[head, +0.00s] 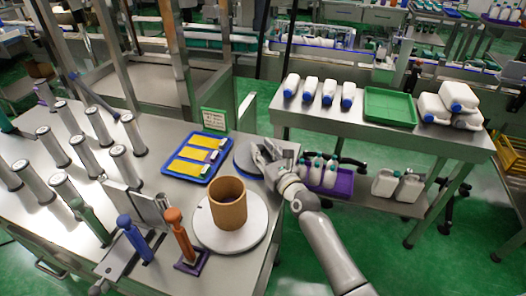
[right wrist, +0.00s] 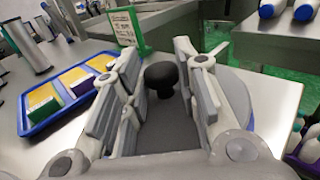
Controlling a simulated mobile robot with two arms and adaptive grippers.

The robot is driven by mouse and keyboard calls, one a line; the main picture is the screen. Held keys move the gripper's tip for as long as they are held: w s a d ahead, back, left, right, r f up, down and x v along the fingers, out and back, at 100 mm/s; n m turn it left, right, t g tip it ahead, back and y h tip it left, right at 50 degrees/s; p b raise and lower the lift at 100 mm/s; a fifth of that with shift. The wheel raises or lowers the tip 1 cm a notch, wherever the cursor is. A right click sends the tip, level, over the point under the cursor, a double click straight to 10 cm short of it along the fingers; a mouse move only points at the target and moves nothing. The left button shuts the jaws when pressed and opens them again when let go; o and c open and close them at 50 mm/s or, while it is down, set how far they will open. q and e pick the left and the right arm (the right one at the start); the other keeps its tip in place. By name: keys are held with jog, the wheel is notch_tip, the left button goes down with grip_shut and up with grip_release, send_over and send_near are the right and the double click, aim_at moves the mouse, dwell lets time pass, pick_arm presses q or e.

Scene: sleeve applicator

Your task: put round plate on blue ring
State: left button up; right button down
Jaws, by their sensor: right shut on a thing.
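The round plate (head: 244,160) is a flat grey disc on the metal table, right of the blue tray. In the right wrist view its black knob (right wrist: 161,76) stands up between the fingers, and part of the grey disc (right wrist: 236,93) shows to the right of them. My right gripper (head: 266,155) is over the plate and shut on it at the knob. A thin blue edge (right wrist: 250,123) shows at the disc's border, perhaps the blue ring; most of it is hidden. My left gripper is not in view.
A brown cylinder (head: 228,204) stands on a pale round base (head: 207,238) in front. A blue tray (head: 171,174) with yellow boxes lies left, with a green sign (head: 214,119) behind. Several grey cylinders and handled tools fill the left. A side table (head: 400,138) holds bottles.

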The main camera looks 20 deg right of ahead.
jog(key=shift+f, duration=0.25)
jog(key=c, duration=1.1)
grip_release()
jog(key=shift+s+f, duration=0.1)
jog(key=shift+f, duration=0.1)
jog(key=shift+r+p, duration=0.35)
jog(key=shift+r, duration=0.15)
jog(key=s, duration=0.4)
jog(key=s+d, duration=0.1)
jog(key=s, duration=0.2)
jog(key=s+d, duration=0.1)
jog(key=s, duration=0.3)
jog(key=shift+s+d+r, duration=0.1)
jog(key=shift+s+r, duration=0.2)
jog(key=shift+s, duration=0.05)
